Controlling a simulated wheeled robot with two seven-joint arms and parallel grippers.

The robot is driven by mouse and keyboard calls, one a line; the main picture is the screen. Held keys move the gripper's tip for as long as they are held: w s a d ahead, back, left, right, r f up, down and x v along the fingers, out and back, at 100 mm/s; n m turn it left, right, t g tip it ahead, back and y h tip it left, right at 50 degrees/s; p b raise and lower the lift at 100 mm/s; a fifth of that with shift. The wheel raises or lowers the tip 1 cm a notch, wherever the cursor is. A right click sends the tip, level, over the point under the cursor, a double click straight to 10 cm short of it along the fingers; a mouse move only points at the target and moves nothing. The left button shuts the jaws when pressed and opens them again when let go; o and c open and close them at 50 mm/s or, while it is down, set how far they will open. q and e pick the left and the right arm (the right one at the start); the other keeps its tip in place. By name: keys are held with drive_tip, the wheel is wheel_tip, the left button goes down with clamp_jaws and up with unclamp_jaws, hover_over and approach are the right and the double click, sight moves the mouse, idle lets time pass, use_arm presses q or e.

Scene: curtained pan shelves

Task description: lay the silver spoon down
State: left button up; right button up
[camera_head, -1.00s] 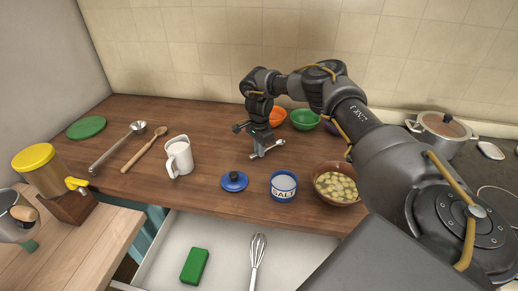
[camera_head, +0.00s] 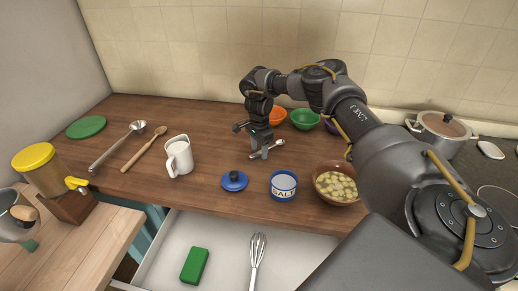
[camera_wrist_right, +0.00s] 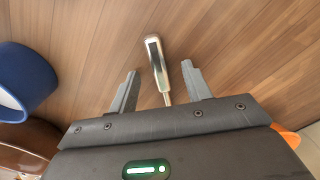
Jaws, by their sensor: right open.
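The silver spoon (camera_head: 280,143) lies on the brown wooden counter (camera_head: 215,150), towards the back middle, partly hidden by my right gripper in the head view. My right gripper (camera_head: 262,151) points down over it. In the right wrist view the spoon's handle (camera_wrist_right: 157,65) shows between the two spread fingers of my right gripper (camera_wrist_right: 160,88), with a gap on each side. The spoon's other end is hidden there behind the gripper body. My left gripper is not in view.
A blue lid (camera_head: 234,181), salt jar (camera_head: 283,186) and brown bowl of food pieces (camera_head: 338,184) stand in front. Orange (camera_head: 277,117) and green (camera_head: 304,119) bowls stand behind. A white jug (camera_head: 179,157), wooden spoon (camera_head: 145,149) and ladle (camera_head: 117,145) are left. Counter between jug and gripper is clear.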

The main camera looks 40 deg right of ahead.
wheel_tip(320, 180, up, 11)
drive_tip(key=b, duration=0.2)
idle(0.3)
drive_tip(key=shift+f, duration=0.1)
idle(0.7)
